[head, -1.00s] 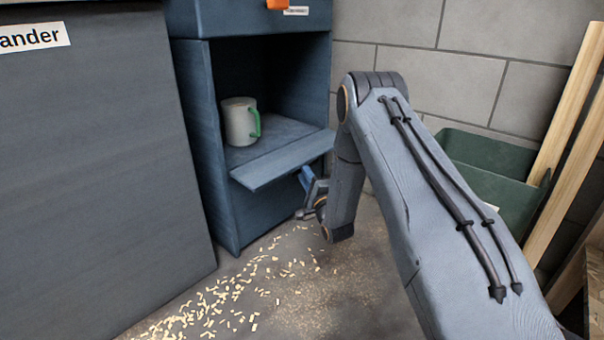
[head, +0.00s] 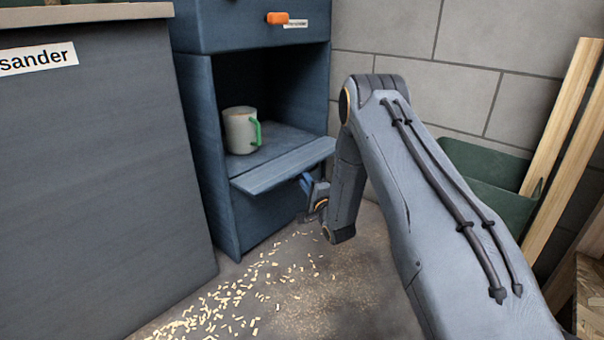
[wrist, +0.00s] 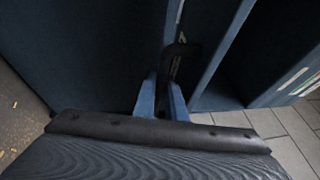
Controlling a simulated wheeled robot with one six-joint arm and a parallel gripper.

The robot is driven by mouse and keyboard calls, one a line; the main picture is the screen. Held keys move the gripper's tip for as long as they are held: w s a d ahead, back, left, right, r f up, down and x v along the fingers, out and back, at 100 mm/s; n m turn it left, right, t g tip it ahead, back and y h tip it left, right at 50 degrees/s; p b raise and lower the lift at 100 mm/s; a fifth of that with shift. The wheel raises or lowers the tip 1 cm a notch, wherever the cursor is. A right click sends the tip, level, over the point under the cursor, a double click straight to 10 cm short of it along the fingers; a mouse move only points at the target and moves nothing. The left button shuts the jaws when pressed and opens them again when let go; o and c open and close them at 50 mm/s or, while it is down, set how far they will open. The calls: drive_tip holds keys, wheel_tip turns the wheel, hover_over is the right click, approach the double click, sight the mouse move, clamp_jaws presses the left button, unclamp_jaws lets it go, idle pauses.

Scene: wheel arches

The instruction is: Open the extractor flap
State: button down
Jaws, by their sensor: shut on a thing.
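The flap (head: 282,168) is a blue panel that stands out from the blue cabinet (head: 215,190), below its open compartment. Its outer edge juts toward the room. My gripper (head: 308,184) is just under the right end of the flap, partly hidden by it and by my arm. In the wrist view my two blue fingers (wrist: 163,98) are closed around a dark handle (wrist: 182,60) on a blue panel. The grip is partly in shadow. I cannot read a label on the flap.
A grey mug (head: 240,131) with a green handle stands in the compartment. Above is a blue front with an orange knob (head: 278,18). A grey "sander" cabinet (head: 95,180) is at left. A green bin (head: 490,195) and planks (head: 565,140) are at right. Wood chips (head: 220,310) litter the floor.

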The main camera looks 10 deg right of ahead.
drive_tip(key=shift+s+d+r+n+g+p, duration=0.2)
drive_tip(key=shift+r+p, duration=0.25)
drive_tip(key=shift+p, duration=0.45)
drive_tip(key=shift+s+a+r+n+g+p, duration=0.1)
drive_tip(key=shift+r+g+p, duration=0.3)
drive_tip(key=shift+p, duration=0.5)
drive_tip(key=shift+d+r+p, duration=0.1)
drive_tip(key=shift+r+p, duration=0.3)
drive_tip(key=shift+p, duration=0.35)
drive_tip(key=c, duration=2.1)
unclamp_jaws()
drive_tip(key=p+v, duration=0.3)
drive_tip(key=v, duration=0.4)
drive_tip(key=shift+s, duration=0.35)
drive_tip(key=shift+d, duration=0.1)
